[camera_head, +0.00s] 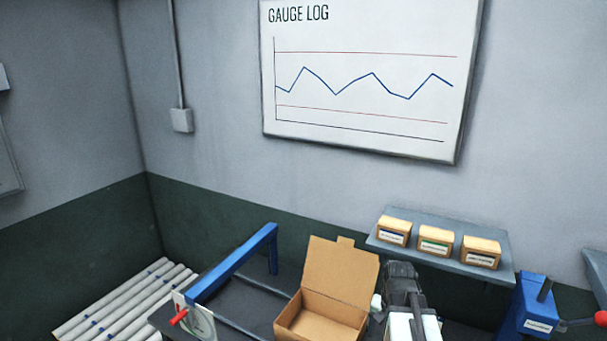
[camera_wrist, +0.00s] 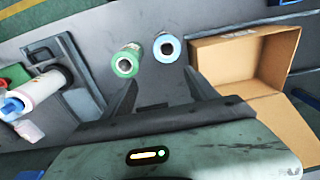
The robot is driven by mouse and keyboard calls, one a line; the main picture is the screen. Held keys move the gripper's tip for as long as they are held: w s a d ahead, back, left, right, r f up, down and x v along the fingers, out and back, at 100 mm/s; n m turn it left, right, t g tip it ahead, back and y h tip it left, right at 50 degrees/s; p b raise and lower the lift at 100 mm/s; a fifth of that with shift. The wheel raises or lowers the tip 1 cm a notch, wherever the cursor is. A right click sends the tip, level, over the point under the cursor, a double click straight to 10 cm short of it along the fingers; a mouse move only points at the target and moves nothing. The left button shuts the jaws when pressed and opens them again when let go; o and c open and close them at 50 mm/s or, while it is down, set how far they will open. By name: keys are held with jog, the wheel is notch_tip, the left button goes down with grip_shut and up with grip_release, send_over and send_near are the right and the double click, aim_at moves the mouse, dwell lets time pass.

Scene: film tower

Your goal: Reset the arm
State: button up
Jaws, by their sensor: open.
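My gripper (camera_wrist: 160,78) is open in the wrist view, its two dark fingers spread with nothing between them. A green roll (camera_wrist: 125,62) and a pale blue roll (camera_wrist: 167,47) stand on the grey bench just beyond the fingertips, apart from them. In the head view, my dark arm (camera_head: 402,285) is at the lower middle, right of the open cardboard box (camera_head: 340,270). The gripper's fingers cannot be made out there.
The box also shows in the wrist view (camera_wrist: 275,95), right of the fingers. A blue frame (camera_head: 235,262) stands left of it. A shelf (camera_head: 385,244) with three small boxes is behind the arm. A blue device (camera_head: 530,305) with a red knob stands right. A pale roll (camera_wrist: 42,92) lies left.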

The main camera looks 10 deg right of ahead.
jog(key=w+a+n, duration=0.1)
jog(key=a+n, duration=0.6)
jog(key=a, duration=1)
notch_tip(320, 180, down, 18)
jog(key=s+b, duration=0.2)
jog(key=b, duration=1.6)
jog(key=shift+d+f+g, duration=0.2)
jog(key=shift+d+g, duration=0.05)
jog(key=shift+g, duration=0.05)
